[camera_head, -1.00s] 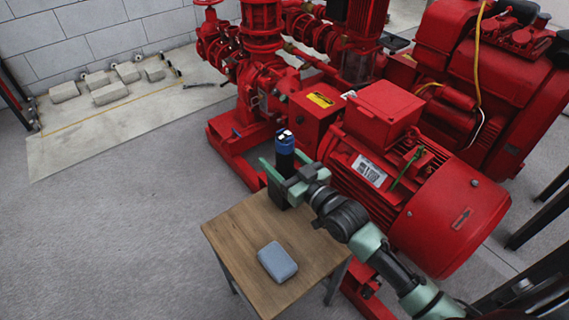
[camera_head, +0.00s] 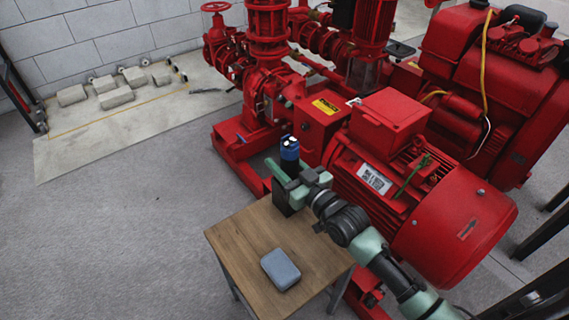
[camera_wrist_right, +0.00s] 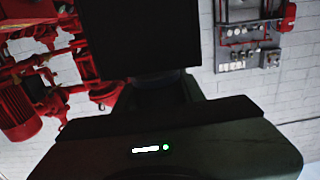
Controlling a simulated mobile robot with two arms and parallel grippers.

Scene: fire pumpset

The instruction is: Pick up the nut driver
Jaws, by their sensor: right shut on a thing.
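The nut driver (camera_head: 289,150) has a blue top with a white end and a dark body. It is upright at the far corner of the small wooden table (camera_head: 235,250). My right gripper (camera_head: 284,178), pale green, is shut on its dark middle, coming from the right. A black block, apparently its lower end, shows beneath the fingers; I cannot tell whether it touches the tabletop. In the right wrist view a large dark block (camera_wrist_right: 140,38), probably part of the driver, fills the top middle. My left gripper is not in view.
A grey-blue box (camera_head: 280,269) lies on the table's near part. The red pumpset (camera_head: 420,195) stands close behind and right of the gripper. Grey concrete blocks (camera_head: 116,98) lie by the wall. The floor left of the table is clear.

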